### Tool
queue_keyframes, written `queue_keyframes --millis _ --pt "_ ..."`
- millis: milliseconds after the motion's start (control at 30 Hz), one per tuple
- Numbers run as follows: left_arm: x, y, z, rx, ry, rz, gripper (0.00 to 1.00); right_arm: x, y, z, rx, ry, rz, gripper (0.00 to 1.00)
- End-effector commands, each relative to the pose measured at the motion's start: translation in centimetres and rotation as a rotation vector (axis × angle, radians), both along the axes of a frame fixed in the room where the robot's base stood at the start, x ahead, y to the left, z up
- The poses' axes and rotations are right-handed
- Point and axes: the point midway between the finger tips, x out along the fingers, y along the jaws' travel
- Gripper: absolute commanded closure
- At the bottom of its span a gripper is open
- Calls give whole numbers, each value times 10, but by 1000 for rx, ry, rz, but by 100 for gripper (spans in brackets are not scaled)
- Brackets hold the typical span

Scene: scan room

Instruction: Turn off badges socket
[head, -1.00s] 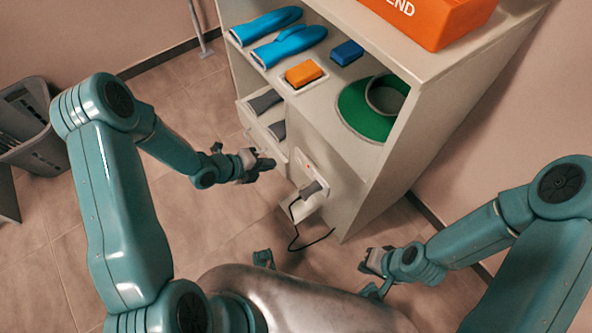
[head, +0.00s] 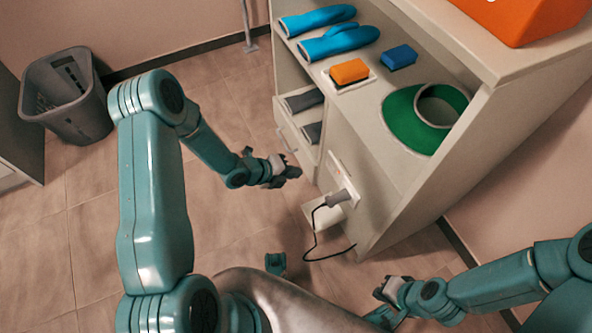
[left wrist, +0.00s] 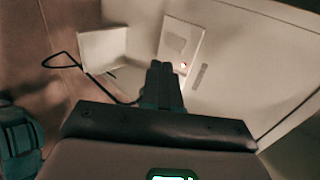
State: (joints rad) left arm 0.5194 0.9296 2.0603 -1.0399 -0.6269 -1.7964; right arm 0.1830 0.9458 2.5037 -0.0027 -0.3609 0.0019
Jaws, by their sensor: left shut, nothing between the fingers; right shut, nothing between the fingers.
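A white socket plate (head: 341,178) is on the side of the beige cabinet, with a grey plug (head: 338,198) and black cable at its lower end. In the left wrist view the plate (left wrist: 178,42) shows a small red light near its lower end. No label is readable. My left gripper (head: 292,172) is shut and empty, left of the plate and apart from it in the head view. Its fingers (left wrist: 162,70) hide the area below the plate in the wrist view. My right gripper (head: 381,288) is shut and empty, low at the right.
The cabinet (head: 385,198) holds blue gloves (head: 338,42), an orange block (head: 349,71), a blue block (head: 398,57) and a green ring-like item (head: 404,120). A small white box (left wrist: 103,48) is beside the plate.

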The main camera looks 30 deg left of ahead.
Motion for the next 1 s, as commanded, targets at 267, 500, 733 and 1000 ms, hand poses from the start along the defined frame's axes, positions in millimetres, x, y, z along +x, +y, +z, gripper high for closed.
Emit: queue_keyframes --millis 267,500,733,1000 --pt "39 -31 -43 0 -1 -3 100 5 -4 -22 -4 -8 -17 100" --pt "66 -51 -42 2 -2 -3 100 7 -6 -30 -5 -11 -26 100" --pt "74 -57 -39 1 -1 0 100 7 -7 -31 -5 -12 -27 100" --pt "75 -58 -39 0 0 1 100 7 -7 -31 -5 -12 -27 100"
